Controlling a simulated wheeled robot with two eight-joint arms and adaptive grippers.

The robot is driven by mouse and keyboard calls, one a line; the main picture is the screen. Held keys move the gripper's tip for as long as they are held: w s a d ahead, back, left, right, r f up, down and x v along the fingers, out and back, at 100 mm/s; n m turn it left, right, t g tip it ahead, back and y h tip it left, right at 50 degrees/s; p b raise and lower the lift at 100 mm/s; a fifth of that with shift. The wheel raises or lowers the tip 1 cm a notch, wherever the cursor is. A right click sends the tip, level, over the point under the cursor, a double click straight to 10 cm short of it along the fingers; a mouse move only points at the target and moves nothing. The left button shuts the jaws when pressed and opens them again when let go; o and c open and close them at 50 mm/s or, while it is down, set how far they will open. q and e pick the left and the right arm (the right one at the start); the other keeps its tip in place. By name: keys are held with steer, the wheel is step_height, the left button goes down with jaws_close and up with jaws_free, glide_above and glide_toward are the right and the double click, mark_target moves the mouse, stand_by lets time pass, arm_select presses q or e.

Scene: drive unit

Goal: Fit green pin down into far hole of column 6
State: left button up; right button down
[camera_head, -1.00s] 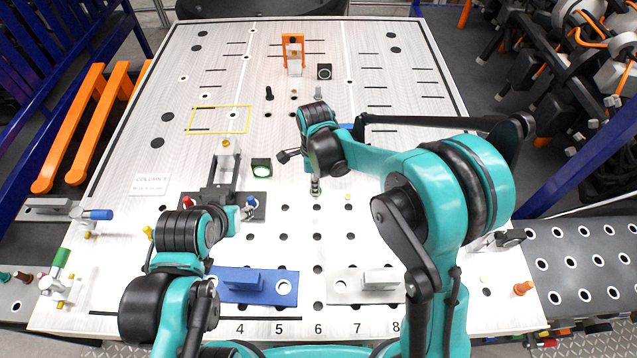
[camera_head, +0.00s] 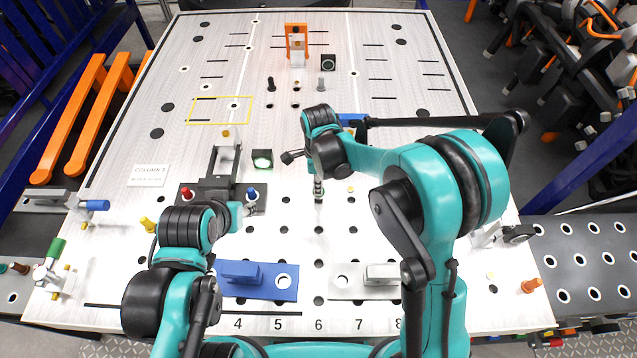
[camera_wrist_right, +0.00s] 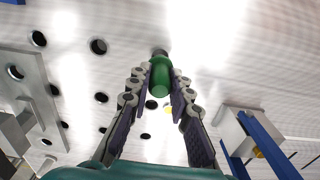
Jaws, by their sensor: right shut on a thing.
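The green pin (camera_wrist_right: 161,78) is between the two fingers of my right gripper (camera_wrist_right: 160,88) in the right wrist view. The gripper is shut on it. The pin's far end meets a dark hole in the plate, but I cannot tell whether it is inside the hole or just above. In the head view my right gripper (camera_head: 318,190) points straight down over column 6, at the far row, and hides the hole there. Nearer column 6 holes (camera_head: 319,269) are bare. My left gripper (camera_head: 243,210) is low beside the dark fixture; its fingers are too small to judge.
A blue plate (camera_head: 275,287) and a grey plate (camera_head: 350,290) flank column 6 at the front. The dark fixture (camera_head: 213,188) with red and blue knobs stands left. A black block (camera_head: 262,159) and an orange bracket (camera_head: 296,32) stand farther back.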

steer(key=shift+f, duration=0.2)
stand_by(0.5)
steer(key=shift+f+b, duration=1.95)
steer(key=c, duration=1.3)
jaws_free()
steer(key=shift+r, duration=0.1)
step_height(320, 180, up, 12)
steer(key=shift+f, duration=0.1)
steer(key=shift+f, duration=0.1)
